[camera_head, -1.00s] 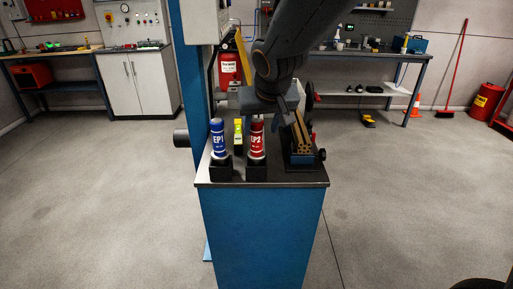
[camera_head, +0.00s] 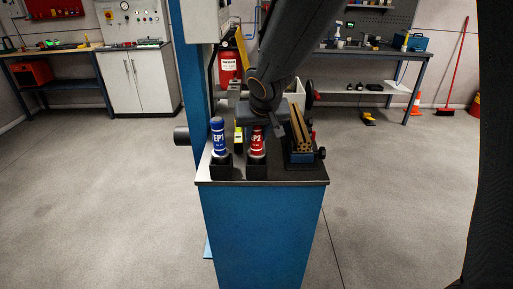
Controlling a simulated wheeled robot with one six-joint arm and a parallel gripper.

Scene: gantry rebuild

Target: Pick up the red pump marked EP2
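The red pump marked EP2 (camera_head: 257,143) stands upright in a black holder (camera_head: 257,172) on the blue cabinet's dark top. My arm comes down from above and my gripper (camera_head: 262,120) is at the top of the red pump, covering its upper end. The fingers are mostly hidden or too small and dark to tell open from shut, and I cannot tell whether they touch the pump. The blue pump marked EP1 (camera_head: 218,138) stands upright in its own black holder to the left.
A yellow item (camera_head: 238,137) stands between and behind the pumps. A black fixture with brass-coloured bars (camera_head: 300,135) stands close on the right. A blue post (camera_head: 187,90) rises at the left. The floor around the cabinet (camera_head: 262,235) is clear.

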